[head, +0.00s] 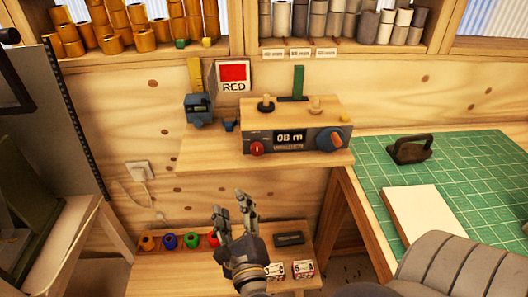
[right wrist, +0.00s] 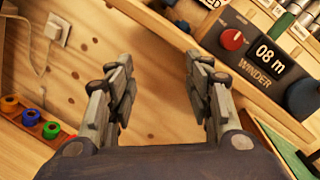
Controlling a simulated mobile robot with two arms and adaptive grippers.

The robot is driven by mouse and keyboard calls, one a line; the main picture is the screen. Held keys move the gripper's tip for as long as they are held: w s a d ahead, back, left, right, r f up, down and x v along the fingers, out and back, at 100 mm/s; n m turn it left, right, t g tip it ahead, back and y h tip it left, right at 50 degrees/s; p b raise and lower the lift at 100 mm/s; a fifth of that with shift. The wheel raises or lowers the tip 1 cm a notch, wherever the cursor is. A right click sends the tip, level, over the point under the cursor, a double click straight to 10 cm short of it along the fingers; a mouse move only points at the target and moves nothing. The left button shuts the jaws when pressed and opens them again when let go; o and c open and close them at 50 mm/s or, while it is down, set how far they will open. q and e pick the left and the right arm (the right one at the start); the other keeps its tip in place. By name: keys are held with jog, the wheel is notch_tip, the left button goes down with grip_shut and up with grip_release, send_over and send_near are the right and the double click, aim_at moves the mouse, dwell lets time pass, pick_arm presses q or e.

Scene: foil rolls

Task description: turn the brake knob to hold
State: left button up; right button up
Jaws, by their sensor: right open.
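The winder (head: 270,143) stands on a wooden shelf, its display reading "08 m". A red knob (head: 257,148) is at the left of its front. A larger blue and orange knob (head: 333,138) is at the right. In the right wrist view the red knob (right wrist: 232,39) has a pale mark, and the dark blue knob (right wrist: 303,97) is partly cut off. No label shows which knob is the brake. My right gripper (head: 231,208) is open and empty, below and in front of the shelf, apart from both knobs. It also shows in the right wrist view (right wrist: 158,80).
The shelf edge (head: 285,168) lies between my right gripper and the winder. A lower rack holds several coloured rolls (head: 168,241) and small boxes (head: 303,268). A green cutting mat (head: 455,165) lies at right. A RED sign (head: 233,77) hangs behind the shelf.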

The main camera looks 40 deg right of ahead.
aim_at(257, 152)
jog(key=s+d+r+m+g+h, duration=0.2)
jog(key=s+d+r+m, duration=0.2)
jog(key=d+r+m, duration=0.3)
jog(key=shift+m, duration=0.7)
jog(key=p+x, duration=0.1)
jog(key=x, duration=0.2)
jog(key=r+p+x, duration=0.1)
jog(key=x, duration=0.2)
jog(key=a+p+x, duration=0.1)
jog(key=p+x, duration=0.1)
jog(key=shift+w+d+r, duration=0.2)
jog(key=shift+w+r, duration=0.1)
jog(key=shift+w, duration=0.35)
jog(key=shift+w+d+f, duration=0.15)
jog(key=shift+w+d, duration=0.15)
jog(key=shift+w, duration=0.2)
pick_arm(q)
jog(key=r, duration=0.2)
jog(key=s+r, duration=0.1)
jog(key=r, duration=0.1)
jog(key=shift+d, duration=0.4)
pick_arm(e)
jog(key=c, duration=1.1)
